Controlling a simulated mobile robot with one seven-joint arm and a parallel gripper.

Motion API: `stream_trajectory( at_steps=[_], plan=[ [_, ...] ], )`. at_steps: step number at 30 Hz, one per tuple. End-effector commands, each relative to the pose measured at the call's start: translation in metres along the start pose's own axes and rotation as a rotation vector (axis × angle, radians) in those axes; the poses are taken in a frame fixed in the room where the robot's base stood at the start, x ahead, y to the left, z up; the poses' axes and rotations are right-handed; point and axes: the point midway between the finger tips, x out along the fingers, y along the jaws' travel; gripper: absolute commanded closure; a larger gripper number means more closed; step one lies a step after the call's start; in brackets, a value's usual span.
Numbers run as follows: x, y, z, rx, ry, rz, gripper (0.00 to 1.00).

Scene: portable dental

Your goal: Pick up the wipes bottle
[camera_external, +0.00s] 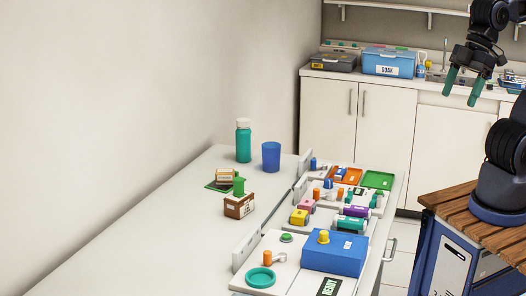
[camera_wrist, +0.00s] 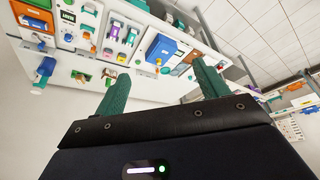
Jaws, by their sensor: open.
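A teal bottle with a white cap (camera_external: 243,141) stands upright at the far end of the long white counter in the external view. It looks like the wipes bottle, but I cannot read a label. A blue cup (camera_external: 271,156) stands just to its right, a small gap apart. My gripper (camera_external: 462,98) is open and empty, high at the upper right, far from the bottle. In the wrist view my two green fingers (camera_wrist: 160,72) are spread with nothing held between them. I cannot surely pick out the bottle in that view.
A brown box (camera_external: 238,206) with a green piece on top stands nearer on the counter (camera_external: 165,235). Trays of small items and a blue box (camera_external: 333,253) line its right side. A wooden-topped cart (camera_external: 452,203) stands below my arm. A SOAK bin (camera_external: 388,62) is behind.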

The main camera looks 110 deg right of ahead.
Motion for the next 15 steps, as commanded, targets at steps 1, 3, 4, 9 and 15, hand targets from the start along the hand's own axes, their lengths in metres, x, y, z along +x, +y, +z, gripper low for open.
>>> stream_trajectory(
  at_steps=[1,3,4,9,15],
  plan=[
    [0.001,0.005,-0.011,0.021,-0.004,0.008,0.27],
    [0.001,0.014,-0.03,0.052,-0.004,0.021,0.27],
    [0.001,0.019,-0.039,0.068,-0.005,0.027,0.27],
    [0.006,0.049,-0.087,0.156,-0.007,0.061,0.27],
    [0.018,0.094,-0.14,0.258,-0.008,0.102,0.27]
  ],
)
